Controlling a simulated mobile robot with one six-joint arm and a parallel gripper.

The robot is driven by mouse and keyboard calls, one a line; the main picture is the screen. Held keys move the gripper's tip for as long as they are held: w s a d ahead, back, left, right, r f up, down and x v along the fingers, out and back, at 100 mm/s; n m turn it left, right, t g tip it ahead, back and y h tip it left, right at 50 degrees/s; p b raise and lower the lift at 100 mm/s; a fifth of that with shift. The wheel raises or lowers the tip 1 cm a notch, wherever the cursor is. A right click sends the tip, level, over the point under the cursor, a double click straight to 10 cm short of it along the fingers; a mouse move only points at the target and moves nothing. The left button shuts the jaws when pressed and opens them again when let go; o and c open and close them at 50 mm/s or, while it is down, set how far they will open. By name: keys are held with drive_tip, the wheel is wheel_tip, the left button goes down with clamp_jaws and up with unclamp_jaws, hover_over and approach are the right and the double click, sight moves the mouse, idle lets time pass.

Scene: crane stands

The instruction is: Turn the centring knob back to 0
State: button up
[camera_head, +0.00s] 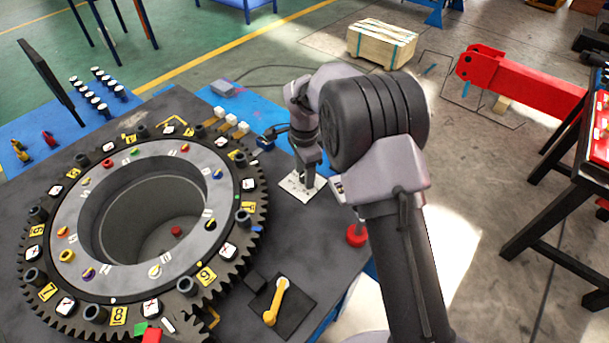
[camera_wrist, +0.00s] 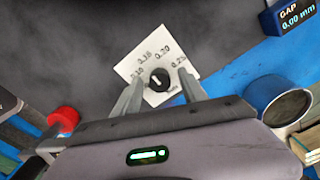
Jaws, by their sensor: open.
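A black round knob (camera_wrist: 160,79) sits on a white scale plate (camera_wrist: 134,66) in the wrist view. The plate reads 0.15, 0.20 and other figures around the knob; no 0 is legible there. A pale pointer mark on the knob slants toward the upper left; its exact reading is unclear. No label shows whether this is the centring knob. My gripper (camera_wrist: 160,76) is open, one finger on each side of the knob; contact cannot be told. In the head view my gripper (camera_head: 309,178) is low over the white plate (camera_head: 290,184), and the knob is hidden.
A red knob (camera_head: 357,236) stands at the table edge, and a yellow lever (camera_head: 276,300) lies front centre. A large toothed ring (camera_head: 60,212) fills the left. A red crane arm (camera_head: 530,86) is at right.

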drive_tip(key=shift+c, duration=0.2)
clamp_jaws()
drive_tip(key=shift+n+p, duration=0.35)
drive_tip(key=shift+n, duration=0.05)
drive_tip(key=n+p, duration=0.1)
drive_tip(key=n, duration=0.2)
drive_tip(key=shift+r+p, duration=0.1)
drive_tip(key=shift+p, duration=0.25)
drive_tip(key=n+p, duration=0.2)
drive_tip(key=n, duration=0.3)
drive_tip(key=shift+n, duration=0.3)
drive_tip(key=n+p, duration=0.2)
drive_tip(key=n, duration=0.2)
drive_tip(key=shift+n+p, duration=0.55)
drive_tip(key=shift+n, duration=1.65)
